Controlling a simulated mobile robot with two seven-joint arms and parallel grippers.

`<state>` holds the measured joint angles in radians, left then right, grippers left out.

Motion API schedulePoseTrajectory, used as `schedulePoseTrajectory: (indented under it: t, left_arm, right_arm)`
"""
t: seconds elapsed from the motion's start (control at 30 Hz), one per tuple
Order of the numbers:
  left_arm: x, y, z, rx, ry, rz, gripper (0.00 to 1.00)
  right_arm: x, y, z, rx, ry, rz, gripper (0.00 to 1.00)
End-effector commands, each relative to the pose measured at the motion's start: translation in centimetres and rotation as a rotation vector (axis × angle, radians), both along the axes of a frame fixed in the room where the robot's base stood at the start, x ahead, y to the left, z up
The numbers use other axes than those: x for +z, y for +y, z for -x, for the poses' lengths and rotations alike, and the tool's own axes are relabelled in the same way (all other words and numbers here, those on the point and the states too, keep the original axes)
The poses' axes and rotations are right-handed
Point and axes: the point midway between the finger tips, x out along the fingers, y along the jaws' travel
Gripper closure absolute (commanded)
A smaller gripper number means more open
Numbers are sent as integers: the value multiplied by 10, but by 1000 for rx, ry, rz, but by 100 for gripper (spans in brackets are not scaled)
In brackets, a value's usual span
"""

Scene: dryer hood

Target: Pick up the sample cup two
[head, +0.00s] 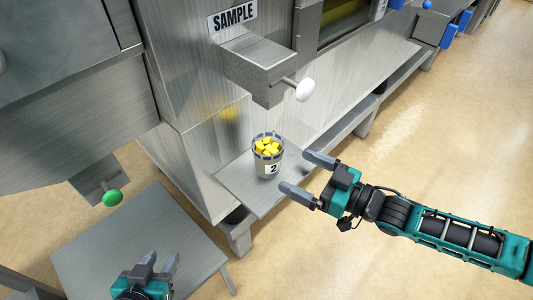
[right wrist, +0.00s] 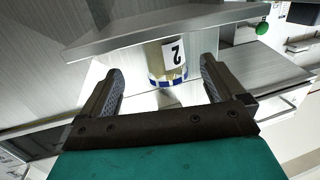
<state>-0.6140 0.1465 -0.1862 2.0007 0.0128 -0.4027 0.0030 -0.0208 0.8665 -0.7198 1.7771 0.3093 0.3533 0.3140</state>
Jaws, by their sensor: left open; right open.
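In the right wrist view the cup (right wrist: 168,62) appears upside down beyond and between the open fingers (right wrist: 162,88). My left gripper (head: 160,264) is open and empty at the lower left, far from the cup, above a grey table.
The SAMPLE outlet box (head: 258,62) with a white knob (head: 305,90) juts out above the cup. The grey table (head: 130,238) stands at lower left, with a green knob (head: 113,198) above it. Open floor (head: 400,150) lies to the right of the ledge.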

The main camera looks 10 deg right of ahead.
Motion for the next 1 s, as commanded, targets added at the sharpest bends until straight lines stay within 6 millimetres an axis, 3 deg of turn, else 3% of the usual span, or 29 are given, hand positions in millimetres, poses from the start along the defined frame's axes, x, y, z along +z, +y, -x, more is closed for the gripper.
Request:
schedulePoseTrajectory:
  t: [0.1,0.37,0.63,1.0]
  left_arm:
    - [-1,-1,0,-2,0,1,57]
    - [-2,-2,-1,-4,0,4,57]
    - [-5,-3,-2,-6,-1,6,57]
    - [-3,-5,-3,-8,-4,8,57]
  right_arm:
    - [-1,14,-15,0,-2,-2,4]
    - [-2,28,-27,-1,0,0,4]
    - [-4,59,-51,-1,-2,-1,4]
    - [-5,65,-57,0,1,2,6]
